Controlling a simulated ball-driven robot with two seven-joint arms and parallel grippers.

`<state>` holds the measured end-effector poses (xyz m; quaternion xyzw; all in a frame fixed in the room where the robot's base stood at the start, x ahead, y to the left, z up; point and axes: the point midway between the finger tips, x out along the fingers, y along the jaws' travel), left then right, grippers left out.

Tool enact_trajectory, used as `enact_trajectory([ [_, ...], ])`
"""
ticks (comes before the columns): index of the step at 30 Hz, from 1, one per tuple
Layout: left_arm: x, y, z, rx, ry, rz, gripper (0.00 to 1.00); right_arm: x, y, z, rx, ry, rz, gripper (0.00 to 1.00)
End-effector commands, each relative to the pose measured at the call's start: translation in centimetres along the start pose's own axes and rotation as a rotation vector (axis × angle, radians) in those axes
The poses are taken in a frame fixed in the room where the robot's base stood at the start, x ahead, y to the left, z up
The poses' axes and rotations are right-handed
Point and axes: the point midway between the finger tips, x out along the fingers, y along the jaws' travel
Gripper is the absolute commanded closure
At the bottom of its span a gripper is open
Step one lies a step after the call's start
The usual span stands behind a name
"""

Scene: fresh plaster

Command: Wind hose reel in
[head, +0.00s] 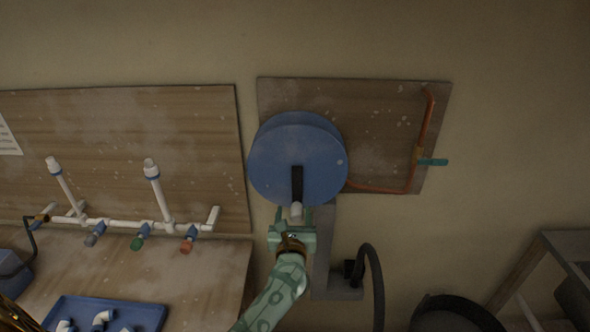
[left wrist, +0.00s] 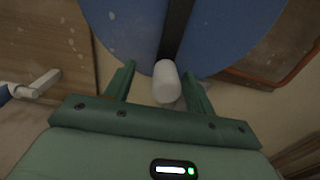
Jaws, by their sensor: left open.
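The blue hose reel (head: 275,165) is mounted in front of a wooden board on the wall. A dark crank arm (head: 297,183) runs down from its centre and ends in a white handle knob (head: 296,211) at the bottom. My left gripper (head: 293,218) is open at the knob, from below. In the left wrist view the white knob (left wrist: 166,84) lies between the two green fingers, nearer the right one; I cannot tell whether they touch. The reel (left wrist: 225,35) fills the top of that view. My right gripper is not in view.
A copper pipe (head: 412,170) with a teal valve handle (head: 433,162) is right of the reel. A black hose (head: 377,285) hangs at lower right near a metal frame (head: 545,260). At left are white pipes with coloured valves (head: 140,237) and a blue tray (head: 145,314).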

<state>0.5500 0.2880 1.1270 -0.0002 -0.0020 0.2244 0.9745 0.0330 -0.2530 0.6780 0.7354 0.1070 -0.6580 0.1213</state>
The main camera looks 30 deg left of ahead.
Motion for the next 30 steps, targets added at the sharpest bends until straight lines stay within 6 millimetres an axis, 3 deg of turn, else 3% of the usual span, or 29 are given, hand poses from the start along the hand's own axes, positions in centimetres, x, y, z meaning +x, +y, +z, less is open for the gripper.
enact_trajectory([
  [5, -1.0, -0.1, -0.1, 0.001, 0.003, -0.003, 0.45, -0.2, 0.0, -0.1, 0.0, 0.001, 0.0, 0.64],
  [24, -8.5, -0.1, -0.2, -0.001, 0.005, -0.003, 0.45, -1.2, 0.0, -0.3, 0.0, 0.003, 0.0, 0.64],
  [30, -9.1, -0.1, -0.1, 0.0, 0.004, -0.002, 0.45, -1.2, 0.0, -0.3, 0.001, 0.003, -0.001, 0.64],
])
